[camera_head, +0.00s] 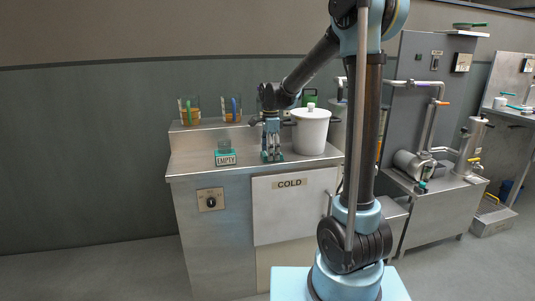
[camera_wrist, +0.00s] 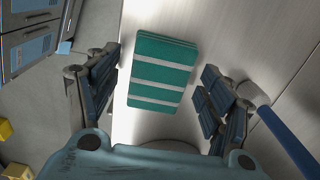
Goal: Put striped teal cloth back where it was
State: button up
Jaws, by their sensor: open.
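The striped teal cloth (camera_wrist: 163,75), teal with pale stripes and folded into a flat stack, lies on the metal counter (camera_wrist: 160,125). In the wrist view it is between the two fingers of my gripper (camera_wrist: 158,80), with a gap on each side. My gripper is open and holds nothing. In the head view my gripper (camera_head: 271,155) points down at the counter top.
A white lidded pot (camera_head: 311,130) stands close to the right of my gripper. Glass jars (camera_head: 190,111) with coloured sticks stand on the back ledge. The "COLD" door (camera_head: 292,207) is on the counter's front.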

jog(key=shift+r, duration=0.15)
notch_tip(320, 180, up, 11)
jog(key=s+d+n, duration=0.4)
jog(key=s+d, duration=0.5)
jog(key=d, duration=0.1)
jog(key=s+d+f+n+t, duration=0.1)
jog(key=s+d+f+n, duration=0.4)
jog(key=s+f, duration=0.4)
jog(key=s+d+f+n+t, duration=0.1)
jog(key=s+d+f+n, duration=0.5)
jog(key=s+f, duration=0.4)
jog(key=s, duration=0.3)
jog(key=shift+s, duration=0.3)
